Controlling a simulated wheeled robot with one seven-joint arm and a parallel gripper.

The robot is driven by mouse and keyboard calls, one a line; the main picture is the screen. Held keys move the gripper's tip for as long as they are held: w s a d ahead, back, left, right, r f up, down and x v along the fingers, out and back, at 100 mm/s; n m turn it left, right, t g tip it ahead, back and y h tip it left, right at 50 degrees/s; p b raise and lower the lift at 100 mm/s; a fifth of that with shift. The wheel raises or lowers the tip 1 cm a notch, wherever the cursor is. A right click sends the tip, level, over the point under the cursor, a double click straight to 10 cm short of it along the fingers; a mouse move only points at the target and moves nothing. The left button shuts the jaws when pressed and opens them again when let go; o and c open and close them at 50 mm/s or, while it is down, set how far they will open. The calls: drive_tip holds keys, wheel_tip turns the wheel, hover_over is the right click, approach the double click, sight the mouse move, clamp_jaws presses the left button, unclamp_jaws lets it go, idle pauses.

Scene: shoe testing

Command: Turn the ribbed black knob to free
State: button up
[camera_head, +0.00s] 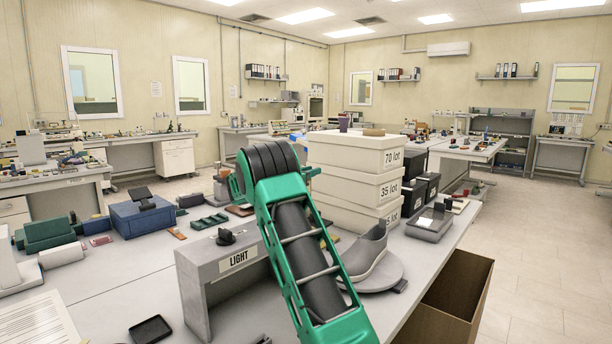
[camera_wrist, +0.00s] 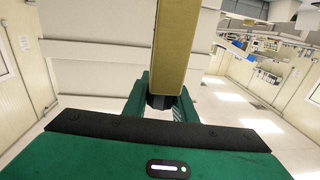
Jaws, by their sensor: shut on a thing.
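My gripper (camera_wrist: 163,97) shows in the wrist view, its green fingers closed around the lower end of a long tan bar-like thing (camera_wrist: 176,45). The bar runs up out of the frame in front of white box faces. A small dark part shows at its base between the fingers; I cannot tell what it is. In the head view my arm hides the fingers and most of what they hold. A small black knob (camera_head: 225,237) stands on the grey block labelled LIGHT (camera_head: 238,262), apart from my arm. I cannot make out ribs on it or any free marking.
A stack of white lot boxes (camera_head: 350,185) stands behind my arm. A grey shoe (camera_head: 362,253) rests on a round plate to the right of the arm. A blue box (camera_head: 141,218) stands at left. An open brown bin (camera_head: 450,300) is at the table's right edge.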

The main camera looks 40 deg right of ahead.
drive_tip(key=shift+w+a+r+n+t+y, duration=0.1)
drive_tip(key=shift+w+n+t+y, duration=0.25)
drive_tip(key=shift+n+t, duration=0.6)
drive_tip(key=shift+w+a+f+n+t+y, duration=0.15)
drive_tip(key=shift+n+t+y, duration=0.45)
drive_tip(key=shift+t, duration=0.8)
drive_tip(key=shift+w+a+r+n+t+y, duration=0.15)
drive_tip(key=shift+w+n+t+y, duration=0.25)
drive_tip(key=shift+n+t, duration=0.55)
drive_tip(key=o, duration=1)
drive_tip(key=shift+s, duration=0.1)
drive_tip(key=shift+o, duration=0.2)
drive_tip(key=shift+s, duration=0.1)
drive_tip(key=v, duration=1)
drive_tip(key=shift+a, duration=0.25)
drive_tip(key=shift+s, duration=0.2)
